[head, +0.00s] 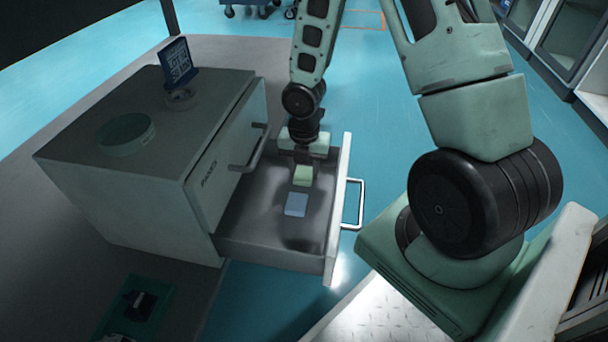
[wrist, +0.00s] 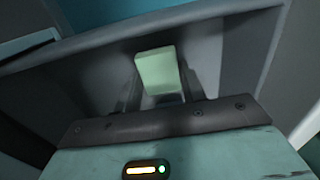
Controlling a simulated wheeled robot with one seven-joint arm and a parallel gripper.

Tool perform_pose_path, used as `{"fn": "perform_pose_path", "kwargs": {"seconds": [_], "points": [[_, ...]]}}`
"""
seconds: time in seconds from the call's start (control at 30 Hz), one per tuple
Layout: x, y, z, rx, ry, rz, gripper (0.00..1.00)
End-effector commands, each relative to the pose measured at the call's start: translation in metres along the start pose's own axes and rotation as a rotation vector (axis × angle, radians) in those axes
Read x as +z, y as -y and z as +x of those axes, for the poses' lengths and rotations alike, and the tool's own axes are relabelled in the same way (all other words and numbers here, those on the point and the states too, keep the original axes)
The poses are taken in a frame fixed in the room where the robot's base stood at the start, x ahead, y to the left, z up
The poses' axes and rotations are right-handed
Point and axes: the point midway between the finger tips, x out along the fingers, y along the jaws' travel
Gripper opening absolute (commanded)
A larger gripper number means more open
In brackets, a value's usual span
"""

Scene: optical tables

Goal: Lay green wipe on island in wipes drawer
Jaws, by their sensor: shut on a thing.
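The green wipe (head: 302,175) is a small pale green folded piece at my gripper's tip; it also shows in the wrist view (wrist: 158,72). My gripper (head: 301,160) is shut on the green wipe, inside the open drawer (head: 262,232). A pale blue wipe (head: 296,204) lies on the drawer floor just in front of the green wipe. The fingertips are partly hidden, and I cannot tell whether the green wipe touches the drawer floor.
A round dish (head: 126,134) and a blue sign (head: 179,64) stand on the cabinet top. The drawer's front part has bare floor.

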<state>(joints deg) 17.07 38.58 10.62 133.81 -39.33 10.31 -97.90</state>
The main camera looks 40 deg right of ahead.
Motion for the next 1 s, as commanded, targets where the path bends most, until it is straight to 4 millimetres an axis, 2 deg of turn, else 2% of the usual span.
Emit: {"fn": "perform_pose_path", "kwargs": {"seconds": [0.37,0.4,0.43,0.47,0.77,0.87,1.0], "points": [[0.000,0.000,0.004,-0.001,0.000,0.000,0.16],[0.000,0.000,0.003,0.000,0.000,0.001,0.51],[0.000,0.000,0.003,0.000,0.000,0.001,0.60],[0.000,0.000,0.003,0.000,0.000,0.001,0.62],[0.000,0.000,0.001,0.000,0.000,0.001,0.62],[0.000,0.000,-0.008,0.001,0.001,0.001,0.62],[0.001,0.001,-0.031,0.000,0.000,0.002,0.62]]}}
